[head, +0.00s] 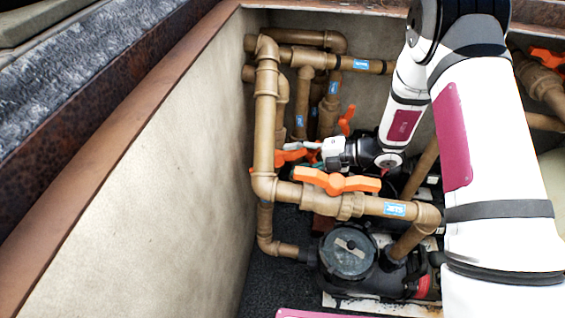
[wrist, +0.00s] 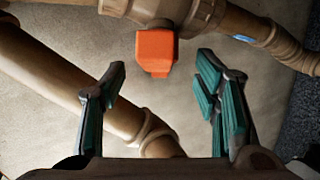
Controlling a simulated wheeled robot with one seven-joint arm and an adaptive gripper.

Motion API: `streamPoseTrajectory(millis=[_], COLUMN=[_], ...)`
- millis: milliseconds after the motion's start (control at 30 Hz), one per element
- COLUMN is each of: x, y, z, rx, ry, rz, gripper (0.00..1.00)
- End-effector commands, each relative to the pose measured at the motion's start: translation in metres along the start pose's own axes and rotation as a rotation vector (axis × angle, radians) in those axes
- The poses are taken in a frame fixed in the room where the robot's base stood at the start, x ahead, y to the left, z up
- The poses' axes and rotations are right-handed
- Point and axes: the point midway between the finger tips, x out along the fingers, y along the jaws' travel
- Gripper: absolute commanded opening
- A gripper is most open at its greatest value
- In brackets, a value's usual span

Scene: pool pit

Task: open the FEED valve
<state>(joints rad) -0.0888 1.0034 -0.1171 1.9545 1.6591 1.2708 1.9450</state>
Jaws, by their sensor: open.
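Several orange valve handles sit on brown pipes in the pit. I cannot read which valve is FEED. In the wrist view an orange handle (wrist: 155,50) stands end-on below a pipe, ahead of my gripper (wrist: 162,84). The green-padded fingers are open, one to each side of the handle's line, with nothing between them. In the head view my gripper (head: 303,147) reaches left behind the front pipe, close to a partly hidden orange handle (head: 289,156). I cannot tell whether they touch. An upright orange handle (head: 346,119) stands behind the gripper.
The front pipe carries a large orange handle (head: 336,182) and a blue label that seems to read JETS (head: 394,209). A black pump (head: 348,252) sits below. Pipes crowd the back wall. The pit wall (head: 165,170) bounds the left; dark floor lies between.

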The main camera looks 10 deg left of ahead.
Motion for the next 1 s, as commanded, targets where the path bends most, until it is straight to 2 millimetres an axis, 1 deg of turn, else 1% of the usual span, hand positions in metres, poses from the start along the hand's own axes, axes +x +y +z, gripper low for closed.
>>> streamPoseTrajectory(millis=[33, 100, 200, 300, 433, 667, 767, 800, 867, 900, 933, 1000], x=[0.011, 0.021, 0.032, 0.040, 0.043, 0.043, 0.043, 0.043, 0.043, 0.043, 0.043, 0.043], y=[-0.002, -0.002, -0.001, -0.001, 0.000, 0.000, 0.000, 0.000, 0.000, 0.000, 0.000, 0.000], z=[-0.001, -0.001, 0.000, 0.000, 0.000, 0.000, 0.000, 0.000, 0.000, 0.000, 0.000, 0.000], rx=[-0.002, -0.001, -0.001, -0.002, -0.001, -0.001, -0.001, -0.001, -0.001, -0.001, -0.001, -0.001], ry=[0.004, 0.003, 0.001, 0.002, -0.001, -0.001, 0.000, 0.000, 0.000, 0.000, 0.000, 0.000], rz=[-0.001, -0.001, -0.001, -0.001, -0.001, -0.001, -0.001, 0.000, 0.000, 0.000, 0.000, 0.000], gripper=[0.56, 0.56, 0.56, 0.56, 0.56, 0.56, 0.36, 0.27, 0.13, 0.04, 0.00, 0.00])
